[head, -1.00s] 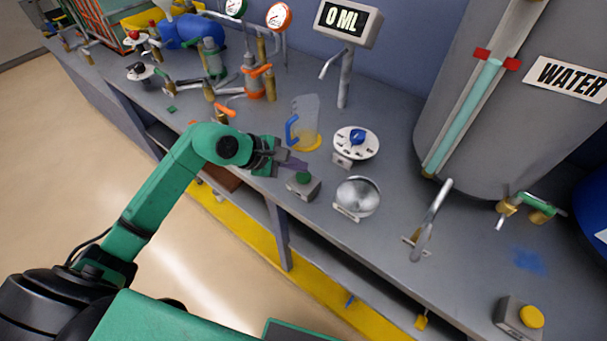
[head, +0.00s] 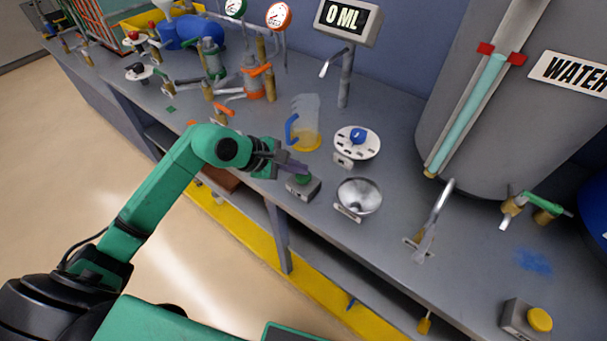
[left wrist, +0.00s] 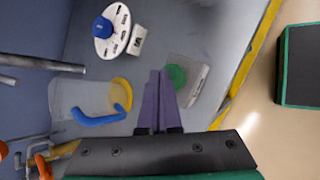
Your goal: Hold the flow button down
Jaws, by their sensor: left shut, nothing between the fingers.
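A green button (head: 303,178) tops a small grey box on the bench near its front edge. It also shows in the left wrist view (left wrist: 177,77). My left gripper (head: 299,167) is shut and empty, its purple fingers reaching to the button. In the left wrist view its fingertips (left wrist: 159,73) overlap the button's near side; whether they touch or press it I cannot tell. A clear jug (head: 306,128) with a blue handle and yellow base stands behind the button. The display (head: 348,20) reads 0 ML. My right gripper is not in view.
A white dial with a blue knob (head: 357,136) and a metal bowl (head: 358,196) are right of the button. A spout (head: 345,77) stands behind the jug. A yellow button (head: 540,319) is at the far right, near a water tank (head: 470,110).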

